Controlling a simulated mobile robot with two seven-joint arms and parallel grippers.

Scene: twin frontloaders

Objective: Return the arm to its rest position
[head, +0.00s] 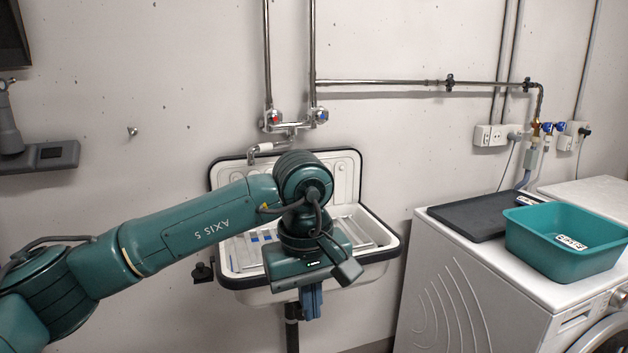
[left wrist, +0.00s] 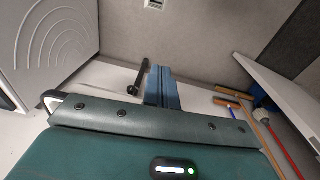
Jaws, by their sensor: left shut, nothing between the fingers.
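My left arm (head: 200,230) reaches in from the left in the head view, stretched out in front of the sink. Its gripper (head: 311,302) points down at the sink's front rim, with blue fingers together and nothing between them. In the left wrist view the shut blue fingers (left wrist: 162,90) also show empty, over the pale floor. My right arm and gripper are in neither view.
The white sink (head: 375,257) with a dark rim hangs on the wall, partly hidden by my arm. To the right stands a washing machine (head: 450,290) bearing a teal tub (head: 555,262) and a dark flat lid (head: 472,215). Brooms (left wrist: 228,103) lie low in the wrist view.

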